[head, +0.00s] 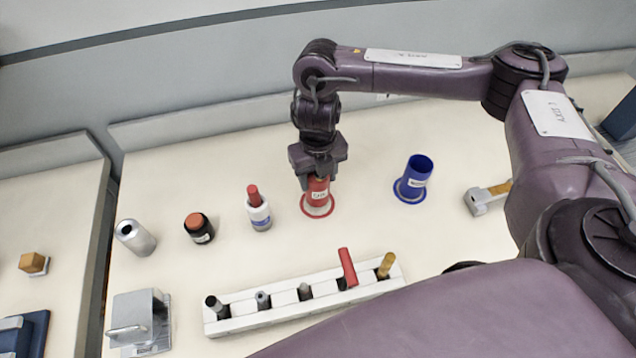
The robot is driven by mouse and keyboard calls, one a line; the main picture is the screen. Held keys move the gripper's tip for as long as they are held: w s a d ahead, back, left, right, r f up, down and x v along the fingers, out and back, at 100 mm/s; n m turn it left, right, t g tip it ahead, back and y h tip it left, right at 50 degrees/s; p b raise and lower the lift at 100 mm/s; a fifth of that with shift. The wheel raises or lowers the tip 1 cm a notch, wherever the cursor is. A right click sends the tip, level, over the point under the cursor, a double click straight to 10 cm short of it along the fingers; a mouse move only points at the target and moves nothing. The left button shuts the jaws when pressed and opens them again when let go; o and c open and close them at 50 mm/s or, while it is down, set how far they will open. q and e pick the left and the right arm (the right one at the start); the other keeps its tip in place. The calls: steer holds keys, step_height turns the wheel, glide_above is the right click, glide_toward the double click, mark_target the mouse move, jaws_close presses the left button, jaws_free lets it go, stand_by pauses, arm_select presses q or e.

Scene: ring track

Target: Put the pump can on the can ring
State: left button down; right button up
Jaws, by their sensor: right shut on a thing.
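A red cylinder (318,191) with a white label stands upright at the red ring (317,211) on the table; the label is too small to read surely. My right gripper (318,172) comes down on it from above and is shut on its upper part, hiding its top. I cannot tell whether its base touches the table. A blue cylinder (414,180) with a label and an open top stands at a blue ring (402,196) to the right. I cannot tell from labels which one is the pump can. My left gripper is not in view.
Left of the red ring stand a white bottle with red top (259,213), a dark jar with orange lid (199,229) and a grey cylinder (136,238). In front is a white rack (283,300) with several tools. A metal block (139,318) stands front left, a clamp (487,197) right.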

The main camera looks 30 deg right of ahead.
steer(key=shift+f, duration=1.15)
steer(key=shift+f, duration=0.1)
steer(key=o, duration=1.1)
steer(key=shift+b, duration=0.3)
steer(key=shift+w+r+p, duration=0.1)
steer(key=shift+r+p, duration=0.2)
steer(key=shift+r, duration=0.3)
step_height(320, 180, up, 10)
steer(key=shift+r+p, duration=0.1)
steer(key=shift+p, duration=1.1)
steer(key=shift+r, duration=0.4)
